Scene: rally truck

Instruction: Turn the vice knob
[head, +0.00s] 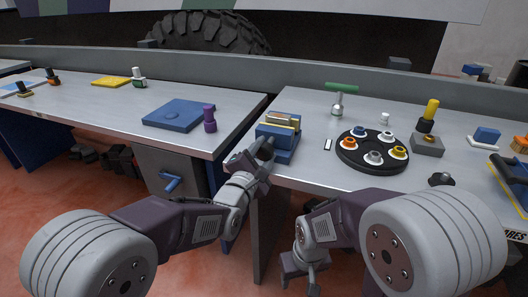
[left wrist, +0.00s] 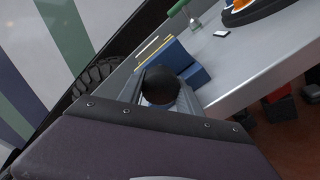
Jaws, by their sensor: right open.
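The blue vice (head: 283,138) with light metal jaws stands at the left front corner of the right table. It also shows in the left wrist view (left wrist: 182,62). My left gripper (head: 263,150) is at the vice's front left side. In the left wrist view, the round black vice knob (left wrist: 160,84) sits between the two fingers and fills the gap, so the gripper looks shut on it. In the head view the knob is mostly hidden by the fingers. My right gripper (head: 303,272) is open and empty, low in front of the table edge.
On the right table (head: 300,182) are a green-handled tool (head: 339,97), a round black tray with colored cups (head: 350,160) and a yellow-handled tool (head: 430,113). A gap separates it from the left table, which holds a blue plate (head: 178,115) and a purple knob (head: 209,118).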

